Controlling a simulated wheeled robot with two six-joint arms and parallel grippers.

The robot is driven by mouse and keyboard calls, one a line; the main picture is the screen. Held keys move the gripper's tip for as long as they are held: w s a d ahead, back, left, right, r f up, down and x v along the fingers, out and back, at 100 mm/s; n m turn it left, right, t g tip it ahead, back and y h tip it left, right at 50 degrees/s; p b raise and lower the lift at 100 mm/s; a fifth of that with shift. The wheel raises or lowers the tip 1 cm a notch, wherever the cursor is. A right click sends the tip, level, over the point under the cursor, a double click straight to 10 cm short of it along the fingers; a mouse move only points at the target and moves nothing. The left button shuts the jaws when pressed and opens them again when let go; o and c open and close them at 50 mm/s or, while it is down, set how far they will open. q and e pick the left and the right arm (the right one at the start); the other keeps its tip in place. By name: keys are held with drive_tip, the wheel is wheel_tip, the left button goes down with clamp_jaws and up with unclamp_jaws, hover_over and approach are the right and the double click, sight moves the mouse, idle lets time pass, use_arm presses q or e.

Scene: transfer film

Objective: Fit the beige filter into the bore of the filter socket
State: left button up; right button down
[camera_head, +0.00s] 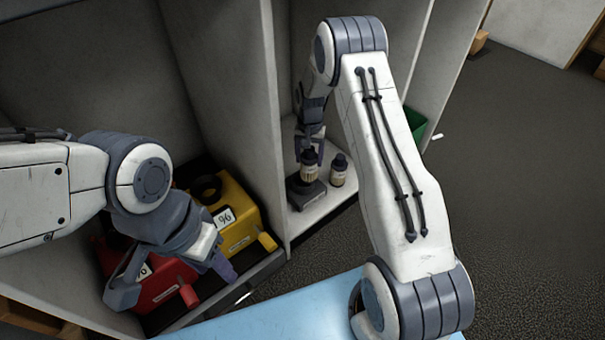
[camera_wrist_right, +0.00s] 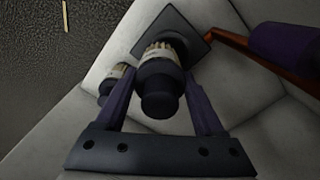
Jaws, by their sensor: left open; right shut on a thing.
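The beige filter (camera_head: 309,172) has a dark cap and is held upright in my right gripper (camera_head: 309,150) in the cubby of the shelf. In the right wrist view the filter (camera_wrist_right: 160,82) sits between the two purple fingers, its beige ribbed end toward the socket. The filter socket (camera_head: 305,193) is a dark square block on the cubby floor directly beneath; it also shows in the right wrist view (camera_wrist_right: 188,22). The bore is hidden by the filter, so I cannot tell how deep its end is. My left gripper (camera_head: 172,280) is open, over the red bin.
A second similar beige filter (camera_head: 338,171) stands just right of the socket. A shelf wall (camera_head: 240,110) divides the compartments. An orange bar (camera_wrist_right: 275,62) shows at right in the wrist view.

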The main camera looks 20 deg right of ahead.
sight(303, 168)
drive_tip(key=shift+w+a+f+b, duration=0.3)
drive_tip(key=shift+w+a+f, duration=0.25)
drive_tip(key=shift+a, duration=0.15)
drive_tip(key=shift+a+f, duration=0.1)
drive_tip(key=shift+f, duration=0.1)
wheel_tip(303, 168, down, 4)
drive_tip(key=b, duration=0.3)
drive_tip(key=shift+r, duration=0.3)
drive_tip(key=shift+f, duration=0.2)
unclamp_jaws()
